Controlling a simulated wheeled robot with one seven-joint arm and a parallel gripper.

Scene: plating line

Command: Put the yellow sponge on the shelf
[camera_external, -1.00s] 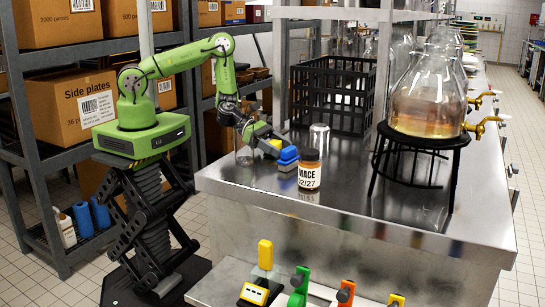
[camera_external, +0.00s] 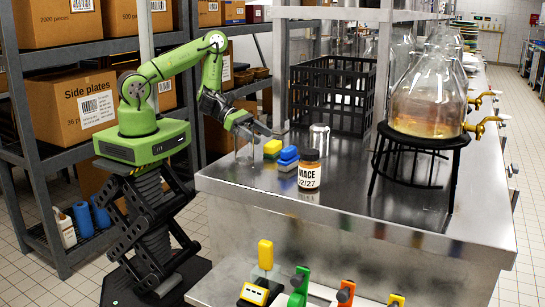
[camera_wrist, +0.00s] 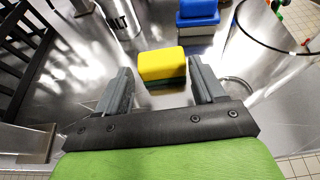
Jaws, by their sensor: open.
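The yellow sponge (camera_external: 272,147), with a darker underside, lies on the steel counter (camera_external: 350,215) beside a blue sponge (camera_external: 288,156). In the wrist view the yellow sponge (camera_wrist: 162,64) shows ahead of and between the two fingers, with the blue one (camera_wrist: 198,14) beyond it. My gripper (camera_external: 270,129) is open and empty, above and just behind the yellow sponge. A steel shelf (camera_external: 345,14) runs above the counter at the back.
A labelled jar (camera_external: 309,171) stands right of the sponges, and a metal shaker (camera_external: 319,138) behind them. A black crate (camera_external: 333,95) and a glass dispenser on a black stand (camera_external: 428,95) are farther back.

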